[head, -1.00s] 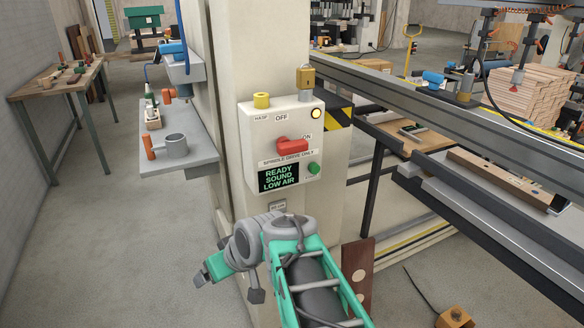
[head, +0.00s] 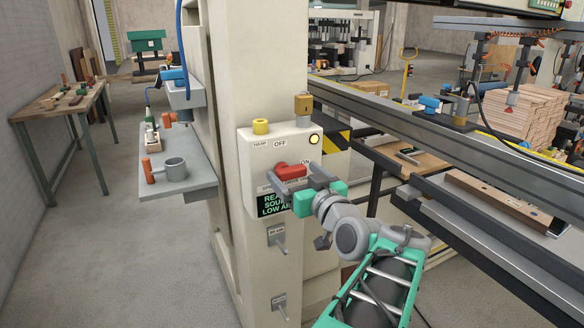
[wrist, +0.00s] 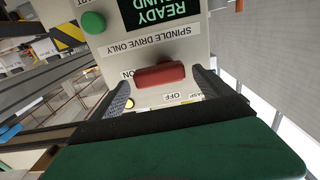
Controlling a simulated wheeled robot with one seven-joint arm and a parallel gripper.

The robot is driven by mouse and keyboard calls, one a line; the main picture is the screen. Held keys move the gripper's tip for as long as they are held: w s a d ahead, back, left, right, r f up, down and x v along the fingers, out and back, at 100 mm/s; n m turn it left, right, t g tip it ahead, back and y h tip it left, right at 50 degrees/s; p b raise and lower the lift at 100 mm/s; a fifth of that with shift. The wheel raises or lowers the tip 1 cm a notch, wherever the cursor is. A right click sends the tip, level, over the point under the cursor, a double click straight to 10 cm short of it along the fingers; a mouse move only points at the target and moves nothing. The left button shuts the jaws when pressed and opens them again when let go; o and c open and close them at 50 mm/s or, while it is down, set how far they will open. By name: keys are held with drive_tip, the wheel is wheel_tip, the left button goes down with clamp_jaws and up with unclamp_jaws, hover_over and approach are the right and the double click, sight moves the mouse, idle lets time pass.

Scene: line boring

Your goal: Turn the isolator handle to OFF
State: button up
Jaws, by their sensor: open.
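The red isolator handle (head: 289,170) sits on the front of a cream control box (head: 250,160) on a column. It lies roughly level, with its right end by the ON label; the OFF label is above it. My gripper (head: 296,180) is open in front of the box, its two grey fingers reaching toward the handle. In the wrist view, the handle (wrist: 160,75) appears between the open fingers (wrist: 163,82), with a gap at each end. I cannot tell how deep the fingertips reach. My gripper hides part of the display and the green button in the head view.
A yellow knob (head: 260,126) and a brass padlock (head: 303,105) are on top of the box. A lit lamp (head: 314,139) is at its upper right. Two small levers (head: 278,236) are on the column below. A long machine rail (head: 400,125) runs to the right.

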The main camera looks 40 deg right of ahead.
drive_tip(key=shift+x, duration=1.1)
drive_tip(key=c, duration=1.4)
